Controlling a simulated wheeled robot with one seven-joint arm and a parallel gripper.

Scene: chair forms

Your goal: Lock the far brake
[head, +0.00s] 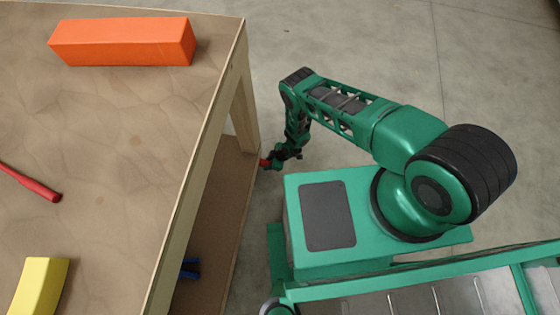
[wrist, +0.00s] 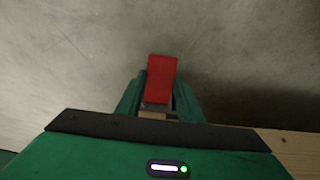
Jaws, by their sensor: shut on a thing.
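A small red brake lever (head: 264,163) shows at the edge of the lower board, by the table's far leg. My gripper (head: 276,160) is at this lever, low beside the table. In the wrist view the red lever (wrist: 161,78) stands out between the two green fingers of my gripper (wrist: 158,103). The fingers are shut on it. Its base is partly hidden between the fingers, above a strip of pale wood. Whether the lever is in its locked position cannot be told.
The table (head: 110,130) fills the left, holding an orange block (head: 120,42), a red rod (head: 32,184) and a yellow block (head: 38,288). Blue pieces (head: 190,268) show low near the lower board (head: 212,225). Bare concrete floor (head: 350,45) lies right of the table.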

